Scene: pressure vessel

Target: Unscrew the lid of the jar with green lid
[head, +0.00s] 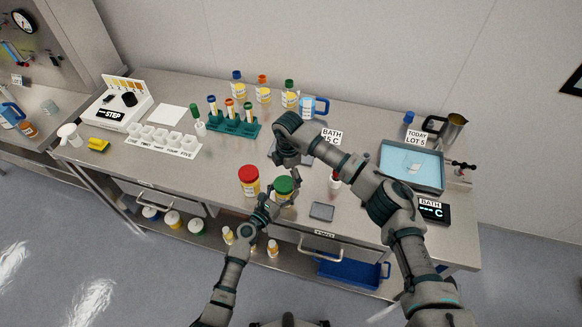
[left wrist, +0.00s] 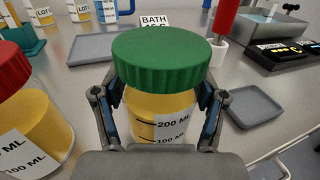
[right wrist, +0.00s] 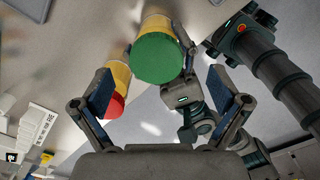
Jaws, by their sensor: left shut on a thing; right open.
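The jar with green lid (head: 284,188) stands at the front edge of the table. In the left wrist view its green lid (left wrist: 160,60) sits on the yellow-filled jar body (left wrist: 158,118). My left gripper (head: 270,205) is shut around the jar body below the lid, a finger on each side. My right gripper (right wrist: 160,100) is open and empty, above and behind the jar in the head view. The right wrist view looks down on the green lid (right wrist: 157,58), beyond the open fingers. The far side of the jar is hidden.
A jar with red lid (head: 249,181) stands close on the left of the green-lidded jar. A small grey tray (head: 321,211) lies on its right, and a red-handled tool in a white holder (head: 335,182) stands behind that. A test-tube rack (head: 233,128) is farther back.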

